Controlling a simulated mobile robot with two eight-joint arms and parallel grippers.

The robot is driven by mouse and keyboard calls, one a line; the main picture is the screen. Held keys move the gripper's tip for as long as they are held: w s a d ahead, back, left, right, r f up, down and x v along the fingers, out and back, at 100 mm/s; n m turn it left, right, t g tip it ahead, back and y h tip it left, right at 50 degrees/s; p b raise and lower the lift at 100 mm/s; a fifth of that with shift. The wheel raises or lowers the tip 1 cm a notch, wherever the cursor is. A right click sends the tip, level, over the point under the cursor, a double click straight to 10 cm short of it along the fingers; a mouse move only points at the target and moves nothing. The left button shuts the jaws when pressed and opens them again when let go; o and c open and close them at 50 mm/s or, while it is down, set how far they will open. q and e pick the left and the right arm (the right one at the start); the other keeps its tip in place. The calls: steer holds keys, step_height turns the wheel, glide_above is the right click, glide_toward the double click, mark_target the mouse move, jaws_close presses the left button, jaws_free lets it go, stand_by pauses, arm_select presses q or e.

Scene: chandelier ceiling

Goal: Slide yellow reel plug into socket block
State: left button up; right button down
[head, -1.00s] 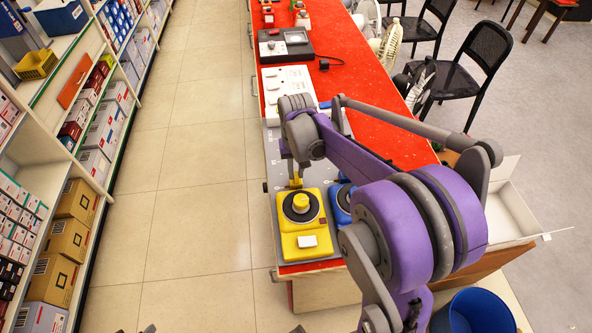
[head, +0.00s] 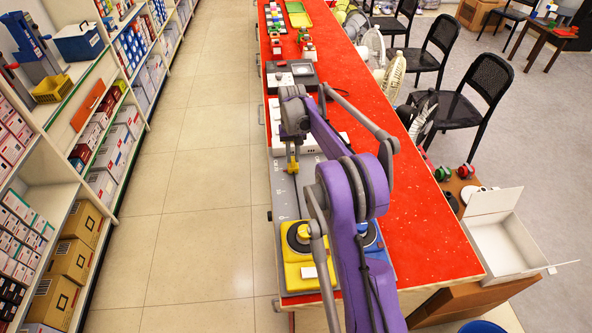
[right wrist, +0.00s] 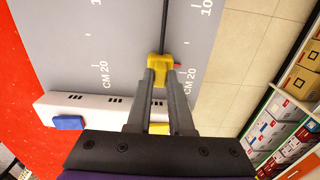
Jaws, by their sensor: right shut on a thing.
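My right gripper (head: 292,152) is shut on the yellow plug (head: 293,166), above the grey measuring mat (head: 285,200). The plug also shows between the fingertips in the right wrist view (right wrist: 159,68), with a dark cable (right wrist: 165,25) running away from it. The yellow reel (head: 297,272) sits at the mat's near end, partly covered by my right arm. The white socket block (head: 312,138) lies just beyond the gripper, partly hidden by it. In the right wrist view the block (right wrist: 100,108) shows slots, and a yellow patch (right wrist: 158,128) appears between the fingers. My left gripper is out of view.
A blue reel (head: 371,238) sits right of the yellow one, partly behind my arm. A blue piece (right wrist: 68,122) is on the socket block. A dark meter box (head: 291,76) stands beyond. Shelves line the left; the red tabletop (head: 420,225) at right is clear.

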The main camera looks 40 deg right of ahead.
steer(key=w+d, duration=0.1)
steer(key=w+p, duration=0.1)
steer(key=w, duration=0.1)
steer(key=w+d, duration=0.1)
steer(key=w, duration=0.1)
steer(key=shift+d, duration=0.35)
arm_select(q)
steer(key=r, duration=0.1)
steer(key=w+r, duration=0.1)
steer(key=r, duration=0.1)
steer(key=shift+p, duration=0.3)
arm_select(e)
steer(key=shift+r, duration=0.1)
steer(key=shift+d, duration=0.1)
steer(key=c, duration=1.2)
jaws_free()
steer(key=o, duration=0.4)
steer(key=shift+w, duration=0.15)
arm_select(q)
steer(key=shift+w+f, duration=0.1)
